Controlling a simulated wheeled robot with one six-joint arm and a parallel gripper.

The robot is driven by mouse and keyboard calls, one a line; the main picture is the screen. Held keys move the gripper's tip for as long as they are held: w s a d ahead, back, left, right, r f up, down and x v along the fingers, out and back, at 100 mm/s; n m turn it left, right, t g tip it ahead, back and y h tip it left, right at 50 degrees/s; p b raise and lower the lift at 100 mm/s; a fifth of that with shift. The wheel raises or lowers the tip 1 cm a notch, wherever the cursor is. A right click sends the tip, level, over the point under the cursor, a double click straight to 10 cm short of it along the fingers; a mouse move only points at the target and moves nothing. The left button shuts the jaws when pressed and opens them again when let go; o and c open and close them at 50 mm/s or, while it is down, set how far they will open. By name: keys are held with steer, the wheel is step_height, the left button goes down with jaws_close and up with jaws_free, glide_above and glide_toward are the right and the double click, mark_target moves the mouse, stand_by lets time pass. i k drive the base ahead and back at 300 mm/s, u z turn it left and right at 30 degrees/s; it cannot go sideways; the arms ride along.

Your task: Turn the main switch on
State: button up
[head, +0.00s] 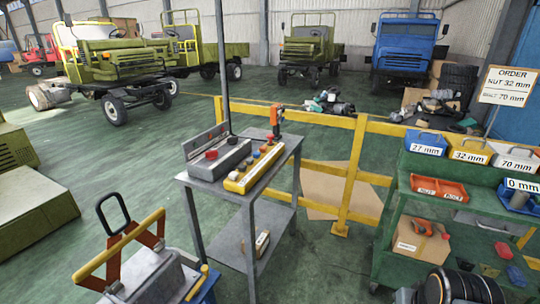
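A grey metal stand (238,190) in the middle of the head view carries two control boxes. The grey box (217,155) on the left has a red knob (211,154) on its top, which looks like the main switch. Its setting is too small to read. The yellow box (254,168) beside it carries several buttons, among them a red one. Labels on the boxes are too small to read. My gripper cannot be made out. A dark ringed part at the bottom right edge may belong to my arm, apart from the stand.
An orange tool (275,120) stands at the stand's far corner. A yellow railing (352,170) runs behind it. A green cart (400,230) with labelled bins is on the right. A grey unit with a black handle (113,214) stands front left. Green floor lies open at left; vehicles stand behind.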

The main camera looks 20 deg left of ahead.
mark_target(212, 154)
steer(key=u, duration=0.05)
steer(key=i, duration=1.7)
steer(key=u, duration=1.8)
steer(key=i, duration=0.85)
steer(key=u, duration=0.95)
